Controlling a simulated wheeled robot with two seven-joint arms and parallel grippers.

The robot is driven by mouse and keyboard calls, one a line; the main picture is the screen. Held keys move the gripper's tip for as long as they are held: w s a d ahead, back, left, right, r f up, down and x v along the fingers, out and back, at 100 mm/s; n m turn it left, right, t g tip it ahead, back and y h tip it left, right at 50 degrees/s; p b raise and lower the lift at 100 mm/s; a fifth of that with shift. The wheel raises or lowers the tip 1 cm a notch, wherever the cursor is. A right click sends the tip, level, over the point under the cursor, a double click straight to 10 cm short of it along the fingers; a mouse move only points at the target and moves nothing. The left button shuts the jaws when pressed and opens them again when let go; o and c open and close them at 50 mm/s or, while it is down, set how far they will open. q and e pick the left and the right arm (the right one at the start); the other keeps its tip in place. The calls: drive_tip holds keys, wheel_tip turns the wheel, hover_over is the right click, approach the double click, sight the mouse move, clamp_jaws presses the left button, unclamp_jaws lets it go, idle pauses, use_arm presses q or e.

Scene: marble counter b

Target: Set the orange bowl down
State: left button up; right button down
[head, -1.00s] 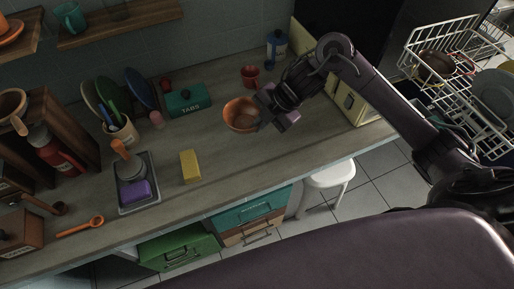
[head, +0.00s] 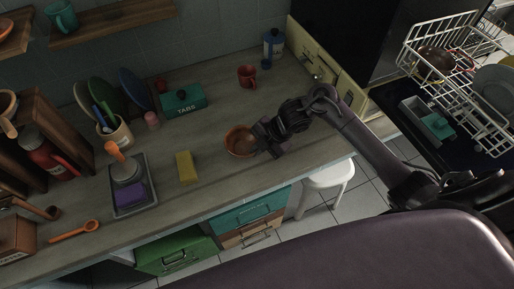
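The orange bowl (head: 238,141) is upright at the middle of the counter (head: 215,188), right of the yellow sponge. My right gripper (head: 258,145) is at the bowl's right rim and looks shut on it; the fingertips are small and dark against the rim. I cannot tell whether the bowl's underside touches the counter or hangs just above it. My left gripper is not in view.
The yellow sponge (head: 186,167) lies left of the bowl. A red mug (head: 246,77), a teal tabs box (head: 183,102) and a blue bottle (head: 273,45) stand behind. A metal tray (head: 133,200) is farther left. Counter around the bowl is mostly clear.

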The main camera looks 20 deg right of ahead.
drive_tip(key=shift+f, duration=0.15)
drive_tip(key=c, duration=1.6)
unclamp_jaws()
drive_tip(key=shift+c, duration=0.2)
drive_tip(key=shift+d+r, duration=0.1)
drive_tip(key=shift+r, duration=0.35)
drive_tip(key=v, duration=1.1)
drive_tip(key=shift+r, duration=0.2)
